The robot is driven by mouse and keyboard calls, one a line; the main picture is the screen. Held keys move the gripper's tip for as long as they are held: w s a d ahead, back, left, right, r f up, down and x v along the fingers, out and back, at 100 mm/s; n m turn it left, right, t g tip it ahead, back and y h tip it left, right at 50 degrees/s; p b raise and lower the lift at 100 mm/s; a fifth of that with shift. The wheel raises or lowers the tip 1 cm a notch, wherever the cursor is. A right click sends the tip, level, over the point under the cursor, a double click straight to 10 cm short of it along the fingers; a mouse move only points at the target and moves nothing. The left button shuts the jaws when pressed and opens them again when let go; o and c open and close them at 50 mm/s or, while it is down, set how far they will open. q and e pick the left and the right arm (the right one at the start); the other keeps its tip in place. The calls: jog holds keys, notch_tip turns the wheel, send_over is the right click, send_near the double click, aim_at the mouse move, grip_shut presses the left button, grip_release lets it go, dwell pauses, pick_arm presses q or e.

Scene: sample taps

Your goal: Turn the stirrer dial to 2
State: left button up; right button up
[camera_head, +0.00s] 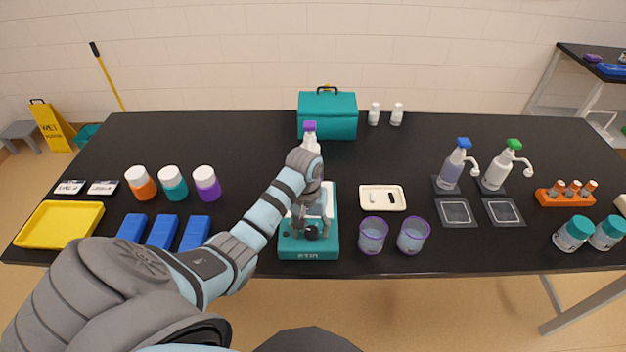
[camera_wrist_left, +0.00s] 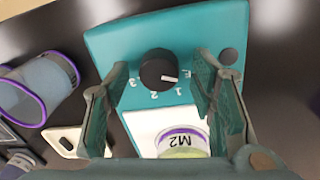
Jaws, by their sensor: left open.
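The teal stirrer (camera_head: 294,251) stands near the table's front edge, below my left gripper. Its black dial (camera_wrist_left: 158,70) shows in the left wrist view, with a white pointer aimed between the mark at the right end of the scale and 1. The numbers 1, 2 and 3 run round its lower side. My left gripper (camera_wrist_left: 160,72) is open, its fingers on either side of the dial in that view; contact cannot be told. In the head view this gripper (camera_head: 311,226) hides part of the stirrer. My right gripper is not in view.
An M2-labelled vessel (camera_wrist_left: 182,142) is over the stirrer's white plate. Purple-rimmed cups (camera_head: 372,236) and a small white tray (camera_head: 383,198) stand to the right. Blue blocks (camera_head: 163,232) lie left. A teal box (camera_head: 328,118) is behind. The table's back left is clear.

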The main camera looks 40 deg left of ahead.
pick_arm(q)
jog(key=c, duration=1.2)
jog(key=shift+m, duration=0.4)
jog(key=m, duration=0.3)
jog(key=shift+m, duration=0.4)
jog(key=m, duration=0.4)
jog(key=shift+w+m, duration=0.1)
jog(key=shift+m, duration=0.2)
jog(key=m, duration=0.4)
jog(key=shift+d+g, duration=0.1)
jog(key=shift+g, duration=0.2)
jog(key=shift+m, duration=2.2)
